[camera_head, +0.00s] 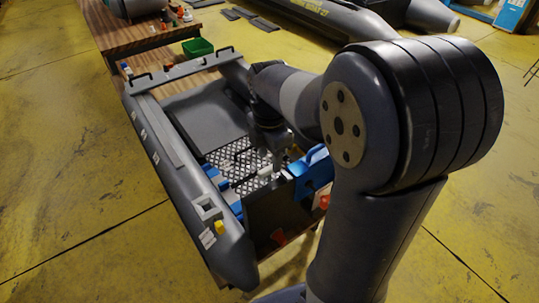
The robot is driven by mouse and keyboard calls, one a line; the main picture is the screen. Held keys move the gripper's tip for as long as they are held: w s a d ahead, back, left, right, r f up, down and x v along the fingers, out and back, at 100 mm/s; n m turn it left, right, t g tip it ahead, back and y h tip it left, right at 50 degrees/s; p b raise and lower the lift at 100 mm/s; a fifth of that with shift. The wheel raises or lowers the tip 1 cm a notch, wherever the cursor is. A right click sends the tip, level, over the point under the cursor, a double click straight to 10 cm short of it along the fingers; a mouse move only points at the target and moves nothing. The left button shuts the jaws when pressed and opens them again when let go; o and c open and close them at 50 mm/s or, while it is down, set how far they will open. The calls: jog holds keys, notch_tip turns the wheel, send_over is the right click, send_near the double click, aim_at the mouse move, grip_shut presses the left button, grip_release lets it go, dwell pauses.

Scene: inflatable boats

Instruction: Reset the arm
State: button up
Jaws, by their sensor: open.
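My arm rises large on the right side of the head view and bends to the left over a grey inflatable boat (178,168). My gripper (279,163) hangs from the arm's end, pointing down over the rear part of the boat. It is small and dark here, but its jaws are apart. I see nothing held between them. Below it is a dark metal grate floor (247,165). A small white piece (265,171) lies close to the gripper; I cannot tell whether they touch.
The boat rests on a wooden table (122,38) with a green bin (198,47) and small bottles beyond it. A blue object (313,171) stands near the dark transom (270,215). A yellow part (220,228) sits on the left tube. Yellow floor (60,150) at left is clear.

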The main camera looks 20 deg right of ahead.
aim_at(270, 168)
jog(key=shift+r+p, duration=0.45)
jog(key=shift+r, duration=0.4)
jog(key=shift+f, duration=0.1)
jog(key=shift+f, duration=0.15)
notch_tip(270, 168, down, 7)
jog(key=b, duration=0.7)
jog(key=shift+r+p, duration=0.6)
jog(key=shift+r, duration=0.1)
